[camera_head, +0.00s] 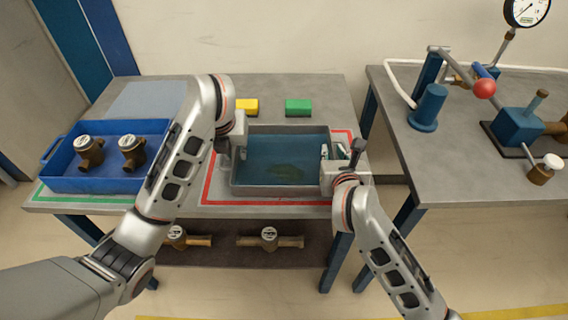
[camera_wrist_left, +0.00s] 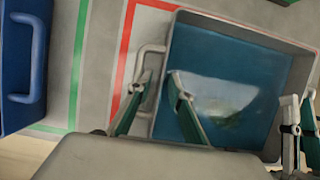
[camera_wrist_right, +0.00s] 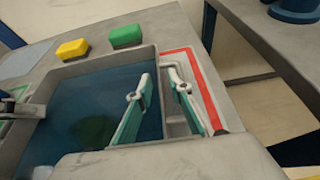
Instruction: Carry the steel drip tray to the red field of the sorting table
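The grey steel drip tray (camera_head: 284,189), with blue-green liquid inside, sits within the red-outlined field (camera_head: 208,190) of the sorting table. It appears to rest flat. My left gripper (camera_wrist_left: 158,90) is at the tray's left end, its fingers spread, one inside the tray and one outside by the side handle (camera_wrist_left: 150,52). My right gripper (camera_wrist_right: 160,95) is at the right end, its fingers spread on either side of the tray wall. Neither is visibly clamped. In the head view my left arm hides part of the tray's left end.
A blue crate (camera_head: 98,184) with two meters stands at the left in a green outline. A yellow block (camera_head: 247,107) and a green block (camera_head: 298,107) lie behind the tray. More meters lie on the lower shelf (camera_head: 225,252). The testbench (camera_head: 450,178) stands right, across a gap.

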